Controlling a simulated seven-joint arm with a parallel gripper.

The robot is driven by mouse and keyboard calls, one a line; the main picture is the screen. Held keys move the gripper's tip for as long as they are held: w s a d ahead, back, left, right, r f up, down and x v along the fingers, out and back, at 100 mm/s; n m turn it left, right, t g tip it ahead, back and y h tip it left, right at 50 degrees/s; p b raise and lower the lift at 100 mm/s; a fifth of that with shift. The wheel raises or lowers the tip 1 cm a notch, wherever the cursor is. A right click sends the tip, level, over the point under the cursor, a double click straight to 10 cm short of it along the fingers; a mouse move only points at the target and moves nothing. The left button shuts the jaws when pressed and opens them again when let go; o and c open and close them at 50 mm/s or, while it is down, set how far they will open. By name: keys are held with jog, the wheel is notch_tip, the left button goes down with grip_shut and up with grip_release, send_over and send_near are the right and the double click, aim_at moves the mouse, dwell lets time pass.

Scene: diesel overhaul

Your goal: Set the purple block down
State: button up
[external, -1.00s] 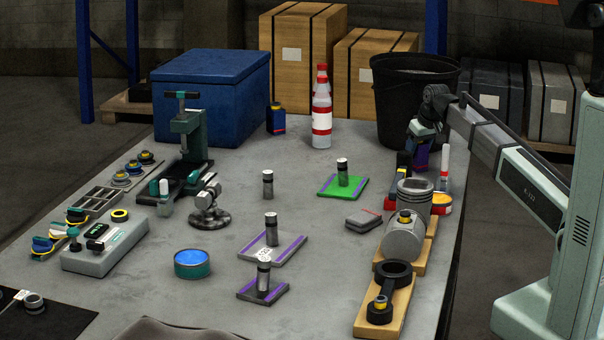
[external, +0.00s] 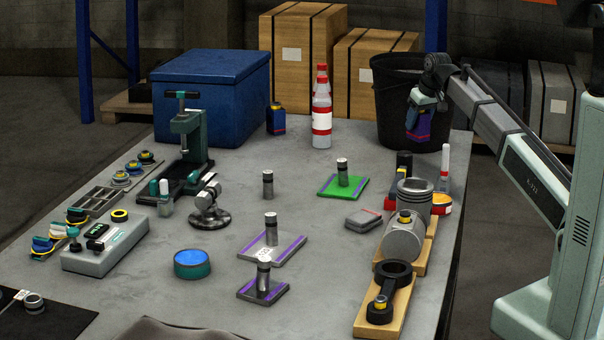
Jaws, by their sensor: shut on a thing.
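My gripper (external: 420,118) is at the back right, in front of the black bucket. It is shut on the purple block (external: 417,131), a small dark purple piece at the fingertips, partly covered by the fingers. The block is held up in the air above the back right of the grey table (external: 330,172), with a visible gap to the things below it.
The black bucket (external: 385,82) stands behind my gripper. Below are a black tool with a yellow part (external: 402,172), a white marker (external: 445,168) and a piston (external: 413,200). A green plate (external: 330,188) bears a metal cylinder. Bare table lies around it.

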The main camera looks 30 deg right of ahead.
jog(key=shift+r, duration=0.3)
jog(key=s+a+n+y, duration=0.1)
jog(key=s+a+n, duration=0.25)
jog(key=a, duration=1.15)
jog(key=s+a+n+g+y, duration=0.15)
jog(key=s+a, duration=0.35)
jog(key=a, duration=0.9)
jog(key=s+a+n+y, duration=0.1)
jog(key=s+a+n, duration=0.25)
jog(key=a, duration=1.15)
jog(key=shift+h, duration=0.25)
jog(key=shift+s+f, duration=0.2)
jog(key=shift+f, duration=2.25)
jog(key=shift+s+f, duration=0.2)
jog(key=shift+f, duration=2.2)
jog(key=shift+f, duration=0.15)
jog(key=o, duration=1.4)
